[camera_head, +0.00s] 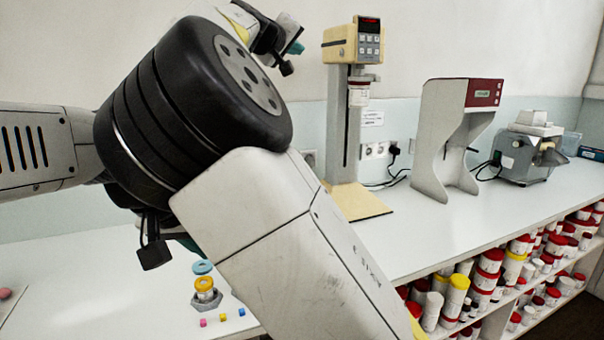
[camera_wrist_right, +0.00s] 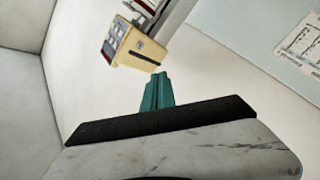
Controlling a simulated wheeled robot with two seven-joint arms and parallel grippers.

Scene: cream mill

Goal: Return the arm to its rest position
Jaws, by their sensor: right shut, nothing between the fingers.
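My right gripper (camera_head: 294,47) is raised high at the top of the head view, mostly hidden behind a large black joint of my arm. Its teal fingers also show in the right wrist view (camera_wrist_right: 158,92), pressed together with nothing between them. They point up, apart from the cream-yellow head of the mixer (camera_wrist_right: 138,50). A teal patch and a small black box below the black joint seem to belong to my left gripper (camera_head: 185,243). Most of it is hidden by my arm, and its fingers cannot be made out.
The mixer stand (camera_head: 345,130) stands on the white counter (camera_head: 440,225). A grey machine with a red top (camera_head: 455,130) and a grey mill (camera_head: 525,150) stand to its right. Stacked rings (camera_head: 206,291) and small coloured cubes (camera_head: 222,317) lie below my arm. Jars (camera_head: 490,262) fill the shelves.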

